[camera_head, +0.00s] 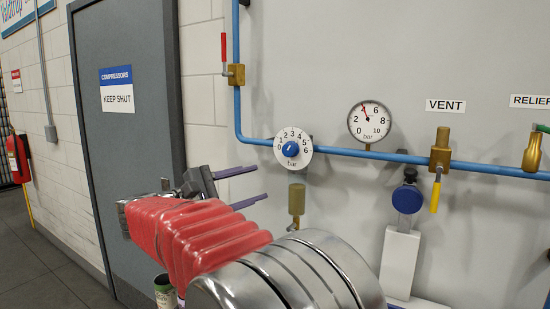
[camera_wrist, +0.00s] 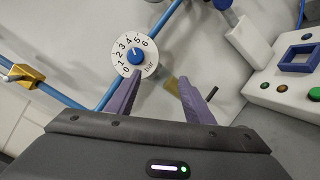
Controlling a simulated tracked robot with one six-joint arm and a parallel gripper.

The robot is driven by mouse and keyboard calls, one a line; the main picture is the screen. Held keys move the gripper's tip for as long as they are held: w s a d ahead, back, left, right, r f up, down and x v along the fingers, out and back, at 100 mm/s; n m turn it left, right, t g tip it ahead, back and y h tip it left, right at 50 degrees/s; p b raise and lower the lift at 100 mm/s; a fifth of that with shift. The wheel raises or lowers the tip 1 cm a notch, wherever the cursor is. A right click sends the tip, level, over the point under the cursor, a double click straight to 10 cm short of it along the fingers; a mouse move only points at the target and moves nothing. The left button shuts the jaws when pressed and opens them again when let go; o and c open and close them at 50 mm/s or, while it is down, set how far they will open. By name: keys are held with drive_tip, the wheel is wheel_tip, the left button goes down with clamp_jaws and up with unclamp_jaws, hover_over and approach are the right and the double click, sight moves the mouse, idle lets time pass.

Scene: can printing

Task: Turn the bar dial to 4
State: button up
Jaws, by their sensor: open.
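The bar dial (camera_head: 304,159) is a white disc with a blue knob (camera_head: 290,149) and numbers 0 to 6, on the blue pipe. Both dial (camera_wrist: 147,69) and knob (camera_wrist: 135,57) show in the wrist view, upper left of centre. I cannot tell for sure which number the knob's mark points at. My gripper (camera_head: 261,182) is open, its purple fingers spread and empty, left of and below the dial in the head view. In the wrist view my gripper (camera_wrist: 160,77) has its left fingertip overlapping the dial's lower edge; contact cannot be told.
A red-handled valve (camera_head: 236,74) is up left. The VENT valve (camera_head: 440,155) and a blue round part (camera_head: 407,199) are to the right. A button panel (camera_wrist: 288,88) shows in the wrist view.

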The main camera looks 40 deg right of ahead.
drive_tip(key=s+a+f+m+t+y, duration=0.1)
drive_tip(key=s+a+f+y, duration=0.25)
drive_tip(key=s+f, duration=0.35)
drive_tip(key=s+a+f+m+t+y, duration=0.1)
drive_tip(key=s+a+f+y, duration=0.2)
drive_tip(key=s+f+y, duration=0.4)
drive_tip(key=s+a+f+m+t+y, duration=0.1)
drive_tip(key=s+a+f+y, duration=0.3)
drive_tip(key=a, duration=0.5)
drive_tip(key=s+a+f+m+t+y, duration=0.2)
drive_tip(key=s+a+f+m+y, duration=0.1)
drive_tip(key=a+f, duration=0.4)
drive_tip(key=shift+s+a+f+y, duration=0.35)
drive_tip(key=shift+s+a, duration=0.25)
drive_tip(key=shift+a, duration=0.35)
drive_tip(key=c, duration=0.3)
drive_tip(key=shift+a, duration=0.1)
drive_tip(key=shift+c, duration=0.6)
